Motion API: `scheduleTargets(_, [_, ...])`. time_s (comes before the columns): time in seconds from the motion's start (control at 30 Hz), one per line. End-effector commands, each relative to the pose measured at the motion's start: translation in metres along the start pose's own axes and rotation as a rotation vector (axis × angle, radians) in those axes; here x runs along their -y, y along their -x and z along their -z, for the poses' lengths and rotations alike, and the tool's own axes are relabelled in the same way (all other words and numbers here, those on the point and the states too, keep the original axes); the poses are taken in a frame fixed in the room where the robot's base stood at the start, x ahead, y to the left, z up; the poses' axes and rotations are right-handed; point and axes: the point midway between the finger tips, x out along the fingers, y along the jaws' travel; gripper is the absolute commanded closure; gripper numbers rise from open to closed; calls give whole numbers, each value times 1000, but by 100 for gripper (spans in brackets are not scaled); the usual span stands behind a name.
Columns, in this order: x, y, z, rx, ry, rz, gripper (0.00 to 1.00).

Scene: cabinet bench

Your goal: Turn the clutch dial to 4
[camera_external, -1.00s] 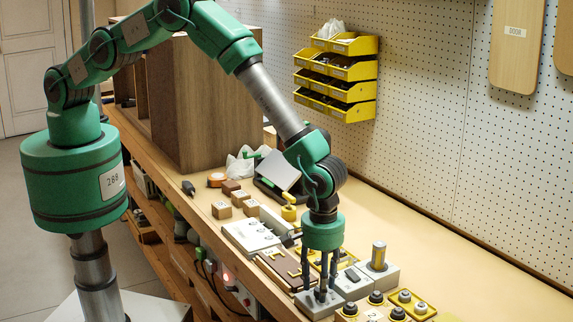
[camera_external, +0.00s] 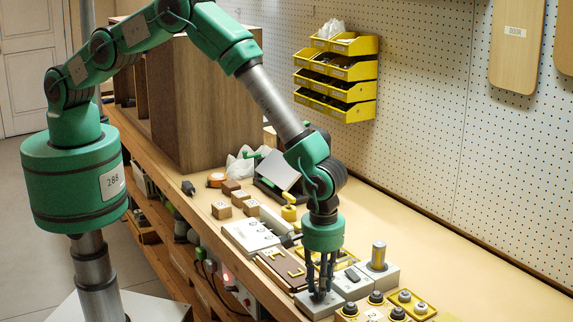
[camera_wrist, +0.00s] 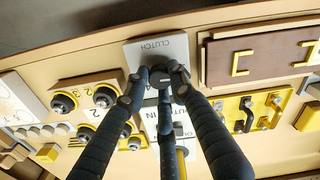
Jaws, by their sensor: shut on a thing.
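The clutch panel (camera_wrist: 150,50) is a light grey plate marked "CLUTCH" in the wrist view. It also shows near the bench's front edge in the external view (camera_external: 312,310). The dark round clutch dial (camera_wrist: 160,77) stands on it, largely between my fingers. My gripper (camera_wrist: 162,82) has three dark fingers pointing down, closed around the dial with the tips against it. In the external view my gripper (camera_external: 320,292) is low over the panel and hides the dial. The dial's numbers and setting cannot be read.
A brown board with yellow brackets (camera_wrist: 265,55) lies close beside the panel. Yellow-based knobs (camera_external: 375,298) and a grey block with an upright cylinder (camera_external: 378,265) are close by. The far right of the bench (camera_external: 480,290) is clear.

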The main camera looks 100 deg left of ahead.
Motion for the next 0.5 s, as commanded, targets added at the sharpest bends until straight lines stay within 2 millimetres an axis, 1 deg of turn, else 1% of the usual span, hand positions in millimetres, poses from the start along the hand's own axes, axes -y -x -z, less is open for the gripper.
scheduleTargets(0.27, [0, -1, -2, 1, -121, -1, 100])
scheduleTargets(0.5, [0, -2, -2, 1, -311, 0, 100])
